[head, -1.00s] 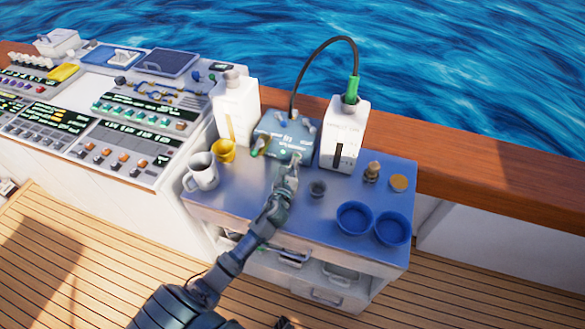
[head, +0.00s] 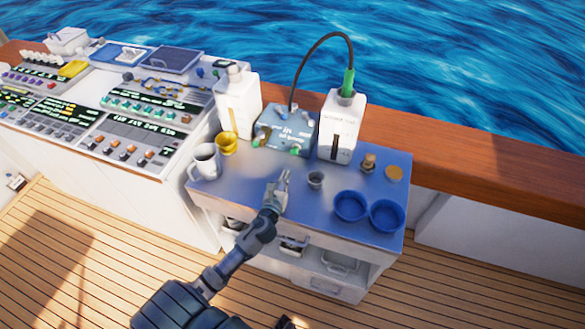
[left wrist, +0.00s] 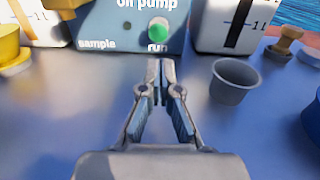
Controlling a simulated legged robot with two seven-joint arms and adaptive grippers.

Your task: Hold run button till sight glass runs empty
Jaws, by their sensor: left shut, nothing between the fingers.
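The blue-grey oil pump box (head: 285,132) stands on the metal cabinet top. Its green run button (left wrist: 158,31) sits above the word "run" in the left wrist view; it also shows in the head view (head: 295,151). A white can (head: 343,118) at the right of the pump has a dark upright sight strip (left wrist: 241,20); its level is hard to read. Another white can (head: 237,105) stands at the left with its own strip. My left gripper (head: 286,176) is shut and empty, in front of the pump, apart from the button.
A black hose (head: 306,62) arches from the pump to a green nozzle (head: 348,82) in the right can. A small grey cup (head: 316,180) stands right of my gripper. Blue bowls (head: 350,207), a white mug (head: 205,162) and a yellow cup (head: 227,143) stand around.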

